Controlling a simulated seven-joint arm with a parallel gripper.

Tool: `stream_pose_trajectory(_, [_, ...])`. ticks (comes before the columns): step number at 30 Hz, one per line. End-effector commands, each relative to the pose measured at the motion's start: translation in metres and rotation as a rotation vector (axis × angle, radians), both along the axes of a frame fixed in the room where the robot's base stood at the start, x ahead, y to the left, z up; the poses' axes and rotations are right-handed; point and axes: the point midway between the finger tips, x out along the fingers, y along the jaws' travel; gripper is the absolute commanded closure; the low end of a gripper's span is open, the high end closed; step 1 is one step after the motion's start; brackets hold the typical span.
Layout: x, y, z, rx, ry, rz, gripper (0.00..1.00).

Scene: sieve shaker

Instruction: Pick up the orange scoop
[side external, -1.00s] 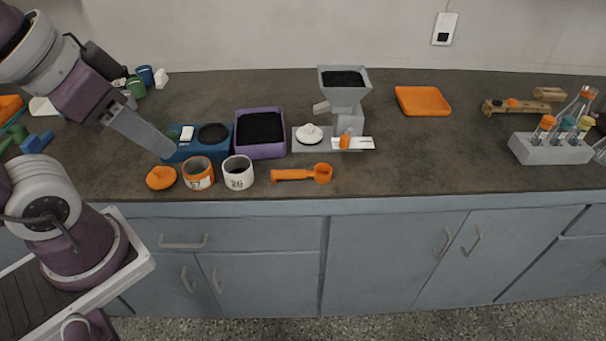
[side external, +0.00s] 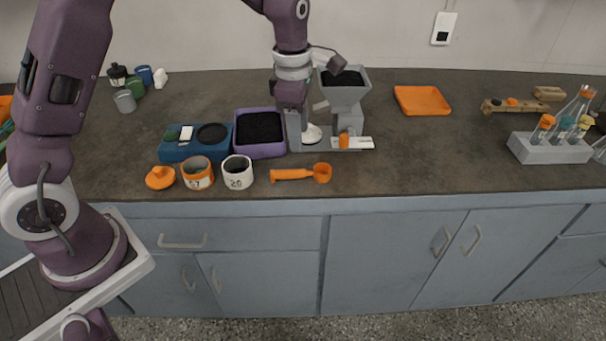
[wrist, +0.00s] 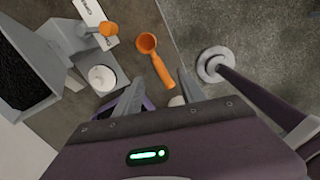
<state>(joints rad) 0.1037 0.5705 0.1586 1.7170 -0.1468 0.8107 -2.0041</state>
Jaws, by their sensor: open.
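The orange scoop (side external: 302,174) lies flat on the counter near its front edge, bowl to the right and handle to the left. In the wrist view the scoop (wrist: 148,44) shows with its bowl at the top and its handle pointing down toward the gap between my fingers. My gripper (side external: 294,132) hangs fingers-down behind the scoop, between the purple tray and the grey hopper. In the wrist view my gripper (wrist: 160,92) is open and empty, with a finger on each side. It does not touch the scoop.
A purple tray (side external: 262,150) of black grains, a white jar (side external: 238,180) and an orange-banded jar (side external: 197,184) stand left of the scoop. A grey hopper (side external: 344,94) stands behind it. The counter right of the scoop is clear.

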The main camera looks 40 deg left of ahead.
Motion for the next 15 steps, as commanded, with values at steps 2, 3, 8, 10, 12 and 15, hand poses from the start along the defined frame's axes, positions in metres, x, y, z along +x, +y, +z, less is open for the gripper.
stream_pose_trajectory(2, [0.012,0.0,-0.031,0.006,0.037,0.147,0.53])
stream_pose_trajectory(3, [0.015,0.001,-0.041,0.009,0.048,0.199,0.53])
stream_pose_trajectory(8, [0.018,0.001,-0.063,0.012,0.06,0.267,0.53])
stream_pose_trajectory(10, [0.017,0.002,-0.073,0.013,0.059,0.265,0.53])
stream_pose_trajectory(12, [0.014,0.004,-0.085,0.012,0.062,0.265,0.53])
stream_pose_trajectory(15, [0.01,0.006,-0.105,0.012,0.062,0.264,0.53])
